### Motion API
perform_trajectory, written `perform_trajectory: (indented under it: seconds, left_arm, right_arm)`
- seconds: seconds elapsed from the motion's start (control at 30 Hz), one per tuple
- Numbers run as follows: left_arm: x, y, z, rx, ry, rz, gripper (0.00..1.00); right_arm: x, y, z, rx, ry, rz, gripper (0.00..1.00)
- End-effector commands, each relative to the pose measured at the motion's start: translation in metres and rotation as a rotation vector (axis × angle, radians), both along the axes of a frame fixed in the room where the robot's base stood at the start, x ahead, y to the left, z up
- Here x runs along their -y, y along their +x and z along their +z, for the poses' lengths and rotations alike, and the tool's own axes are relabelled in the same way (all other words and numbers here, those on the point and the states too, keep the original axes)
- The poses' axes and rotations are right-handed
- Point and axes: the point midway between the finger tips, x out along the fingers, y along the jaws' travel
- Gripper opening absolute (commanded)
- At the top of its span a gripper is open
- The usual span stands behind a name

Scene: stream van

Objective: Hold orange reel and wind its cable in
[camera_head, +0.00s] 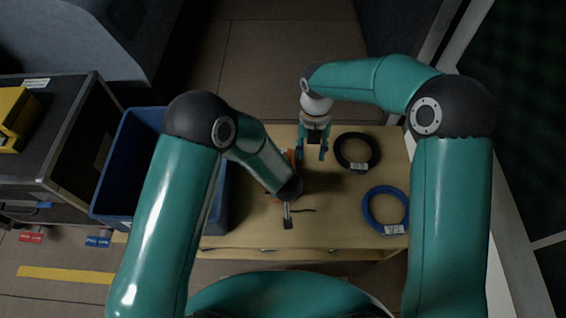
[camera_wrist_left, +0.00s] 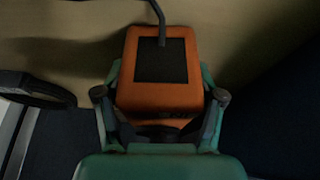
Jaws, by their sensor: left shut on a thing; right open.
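The orange reel (camera_wrist_left: 160,92) fills the middle of the left wrist view, with a black square panel on its face and a thin grey rod or cable rising from it. My left gripper (camera_wrist_left: 160,98) is shut on the reel, one finger at each side. In the head view my left wrist hides most of the reel; only a bit of orange (camera_head: 290,157) shows. A dark piece on a grey stem and a thin dark cable (camera_head: 303,211) show beside that wrist. My right gripper (camera_head: 312,153) is open and empty, just right of the reel.
A black cable coil (camera_head: 376,152) and a blue cable coil (camera_head: 369,209) lie on the right of the wooden table (camera_head: 335,225). A blue crate (camera_head: 112,180) stands at the left. A dark case (camera_head: 75,120) with a yellow box (camera_head: 15,115) is further left.

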Motion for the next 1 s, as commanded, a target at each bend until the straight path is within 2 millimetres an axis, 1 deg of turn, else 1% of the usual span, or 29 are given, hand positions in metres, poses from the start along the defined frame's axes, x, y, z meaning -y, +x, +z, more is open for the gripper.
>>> perform_trajectory:
  seconds: [0.03, 0.07, 0.1, 0.13, 0.23, 0.37, 0.47, 0.57, 0.8, 0.9, 1.0]
  left_arm:
    - [0.0, 0.0, 0.0, 0.0, 0.0, 0.001, 0.05]
    - [0.0, 0.0, 0.0, 0.0, 0.0, 0.001, 0.05]
    - [0.0, 0.0, 0.0, 0.0, 0.0, 0.001, 0.05]
    - [0.0, 0.0, 0.0, 0.0, 0.0, 0.001, 0.05]
    - [0.0, 0.0, 0.0, 0.0, 0.0, 0.001, 0.05]
    - [0.0, 0.0, 0.0, 0.0, 0.0, 0.001, 0.05]
    - [0.0, 0.0, 0.0, 0.0, 0.0, 0.001, 0.05]
    - [0.0, 0.0, 0.0, 0.0, 0.0, 0.001, 0.05]
    - [0.0, 0.0, 0.0, 0.0, 0.0, 0.0, 0.05]
    - [0.0, 0.0, 0.0, 0.0, 0.0, 0.0, 0.05]
    - [0.0, 0.0, 0.0, 0.0, 0.0, 0.0, 0.05]
  right_arm:
    - [-0.022, 0.011, 0.018, 0.058, 0.009, 0.036, 0.43]
    - [-0.032, 0.014, 0.026, 0.081, 0.014, 0.052, 0.43]
    - [-0.044, 0.014, 0.033, 0.098, 0.019, 0.072, 0.43]
    - [-0.051, 0.012, 0.036, 0.103, 0.02, 0.087, 0.43]
    - [-0.067, 0.007, 0.042, 0.117, 0.023, 0.12, 0.43]
    - [-0.074, 0.004, 0.037, 0.121, 0.024, 0.134, 0.43]
    - [-0.074, 0.004, 0.026, 0.119, 0.023, 0.134, 0.43]
    - [-0.073, 0.004, 0.009, 0.117, 0.023, 0.133, 0.43]
    - [-0.073, 0.003, -0.037, 0.118, 0.023, 0.133, 0.43]
    - [-0.073, 0.003, -0.053, 0.118, 0.024, 0.132, 0.43]
    - [-0.073, 0.004, -0.065, 0.12, 0.024, 0.132, 0.43]
